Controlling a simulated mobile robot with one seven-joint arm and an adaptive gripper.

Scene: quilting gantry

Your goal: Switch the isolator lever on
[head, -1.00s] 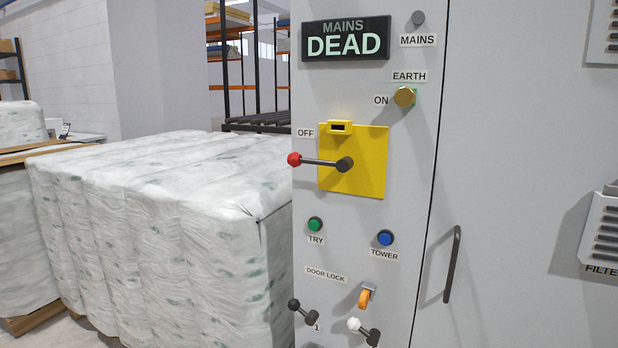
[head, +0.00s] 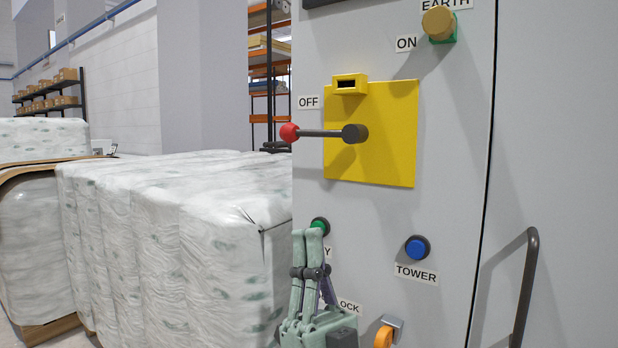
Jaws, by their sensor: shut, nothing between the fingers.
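The isolator lever (head: 320,133) is a dark rod with a red ball knob (head: 289,132) at its left end, pivoting at a hub on a yellow plate (head: 390,140). It lies about level and points left. The OFF label (head: 308,102) is just above the knob; the ON label (head: 406,43) is up to the right. My gripper (head: 308,234) is pale green, shut and empty, fingers pointing up. It is below the lever and apart from it, overlapping the green TRY button (head: 321,224) in the view. I cannot tell whether it touches that button.
A blue TOWER button (head: 417,247), an orange door-lock part (head: 384,337) and a brass EARTH knob (head: 439,22) are on the grey cabinet. A dark door handle (head: 525,285) stands out at right. Wrapped bales (head: 190,230) fill the left.

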